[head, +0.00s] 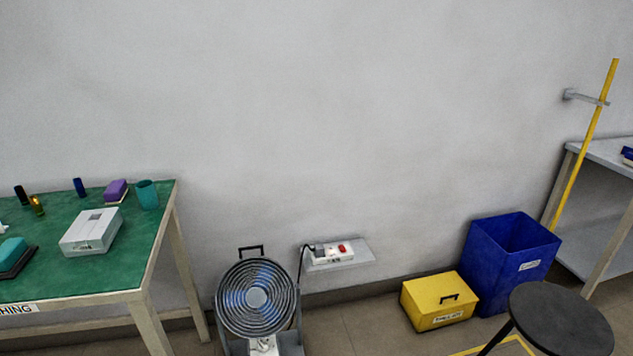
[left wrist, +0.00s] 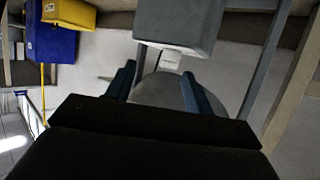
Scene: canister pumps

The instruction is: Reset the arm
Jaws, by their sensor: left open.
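My left gripper (left wrist: 160,74) shows in the left wrist view, its two dark blue fingers apart. A grey rounded shape lies beyond and between the fingers; I cannot tell what it is. I see nothing held between them. Neither of my grippers can be made out in the head view. My right gripper is in neither view.
A green-topped table (head: 60,255) with several small items stands at left. A fan (head: 256,298) stands near the wall by a shelf with a power strip (head: 333,254). A yellow box (head: 438,301), blue bin (head: 508,263) and black stool (head: 562,320) are at right.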

